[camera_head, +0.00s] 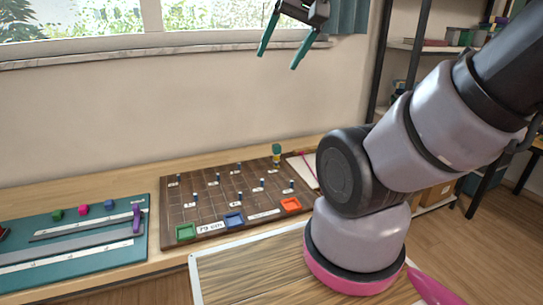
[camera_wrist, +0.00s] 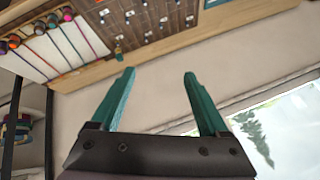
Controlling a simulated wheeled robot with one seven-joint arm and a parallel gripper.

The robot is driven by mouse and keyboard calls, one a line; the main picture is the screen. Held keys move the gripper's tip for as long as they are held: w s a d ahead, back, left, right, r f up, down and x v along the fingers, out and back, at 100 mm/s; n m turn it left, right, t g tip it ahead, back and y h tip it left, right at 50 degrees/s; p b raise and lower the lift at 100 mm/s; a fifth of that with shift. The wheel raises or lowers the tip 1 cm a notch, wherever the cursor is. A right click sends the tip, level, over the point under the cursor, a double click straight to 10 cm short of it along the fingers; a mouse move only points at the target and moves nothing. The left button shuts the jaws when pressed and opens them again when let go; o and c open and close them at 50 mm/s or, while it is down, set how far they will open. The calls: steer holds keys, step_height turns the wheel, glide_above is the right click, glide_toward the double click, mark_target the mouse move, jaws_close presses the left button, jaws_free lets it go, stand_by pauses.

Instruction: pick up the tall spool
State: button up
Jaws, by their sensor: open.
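A small upright spool-like piece, green and yellow (camera_head: 276,153), stands at the back right corner of the brown board; it looks taller than the pegs around it. I cannot tell for certain that it is the tall spool. My gripper (camera_head: 278,61) is high up in front of the window and wall, well above the table, with its two green fingers spread and nothing between them. In the wrist view my gripper (camera_wrist: 160,73) is also open and empty, with bare wall behind it. Several coloured round ends with cords (camera_wrist: 51,20) show there at the upper left.
A teal mat (camera_head: 138,262) with rulers and small blocks lies left. A white panel (camera_head: 301,171) lies behind my arm. A shelf (camera_head: 412,46) stands right. Air around my gripper is clear.

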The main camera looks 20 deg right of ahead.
steer(key=w+d+m+g, duration=0.2)
steer(key=w+d+m, duration=0.15)
steer(key=w, duration=1.05)
steer(key=m+g+h, duration=0.2)
steer(key=m+g, duration=0.3)
steer(key=m, duration=0.5)
glide_above(276, 153)
steer(key=w, duration=0.1)
steer(key=f, duration=3.6)
steer(key=shift+w+d, duration=0.15)
steer(key=shift+d, duration=0.05)
step_height(276, 153, down, 5)
steer(key=shift+d+f, duration=0.1)
steer(key=shift+f, duration=0.05)
steer(key=f, duration=0.6)
steer(key=shift+w, duration=0.25)
jaws_close()
